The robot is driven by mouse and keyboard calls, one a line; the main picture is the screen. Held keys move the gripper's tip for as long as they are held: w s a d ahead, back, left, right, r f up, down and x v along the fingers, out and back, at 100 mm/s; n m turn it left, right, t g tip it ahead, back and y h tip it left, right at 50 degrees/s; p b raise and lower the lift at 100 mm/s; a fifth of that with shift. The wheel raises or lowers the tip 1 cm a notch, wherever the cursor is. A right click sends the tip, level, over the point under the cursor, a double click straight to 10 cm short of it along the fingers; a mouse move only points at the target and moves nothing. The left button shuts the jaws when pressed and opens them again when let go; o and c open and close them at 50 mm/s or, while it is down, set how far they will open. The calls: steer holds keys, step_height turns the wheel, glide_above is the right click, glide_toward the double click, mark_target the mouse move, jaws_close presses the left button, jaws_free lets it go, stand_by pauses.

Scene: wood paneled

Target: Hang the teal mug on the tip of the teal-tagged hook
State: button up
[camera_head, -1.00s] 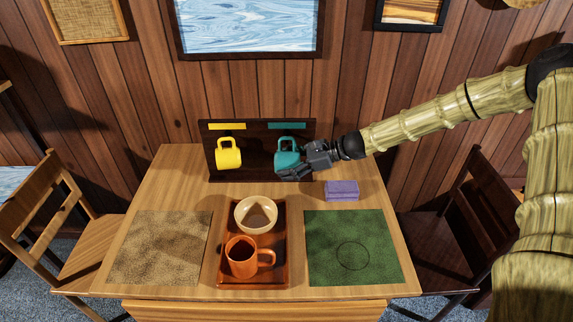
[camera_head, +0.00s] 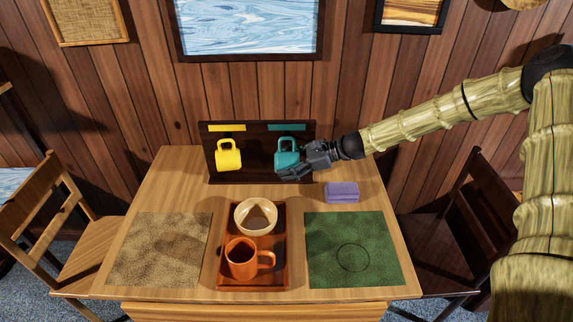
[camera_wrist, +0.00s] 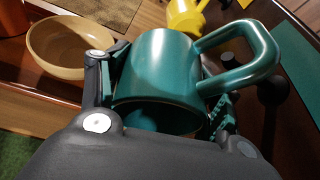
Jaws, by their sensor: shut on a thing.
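The teal mug (camera_head: 286,158) is held by my gripper (camera_head: 292,173) in front of the right half of the dark hook board (camera_head: 258,172). A teal tag (camera_head: 286,127) is on the board just above the mug. In the wrist view, my gripper's fingers (camera_wrist: 158,100) are shut on both sides of the teal mug (camera_wrist: 155,60), and its handle (camera_wrist: 245,60) points to the right. A dark round knob (camera_wrist: 272,88), perhaps a hook tip, shows beside the handle. I cannot tell whether the handle is around the hook.
The yellow mug (camera_head: 229,156) hangs at the left, under a yellow tag (camera_head: 227,128). A purple folded cloth (camera_head: 342,192) lies right of the board. A tray (camera_head: 280,273) holds a cream bowl (camera_head: 243,225) and an orange mug (camera_head: 240,262). A green mat (camera_head: 330,235) lies right.

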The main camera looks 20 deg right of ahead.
steer(key=shift+w+d+f+b, duration=0.1)
steer(key=shift+w+f+b, duration=0.2)
steer(key=shift+w, duration=0.15)
stand_by(0.5)
steer(key=shift+w+f, duration=0.15)
steer(key=shift+f, duration=0.15)
stand_by(1.1)
steer(key=o, duration=1.3)
steer(key=shift+c, duration=0.2)
steer(key=shift+d, duration=0.15)
steer(key=v, duration=1.2)
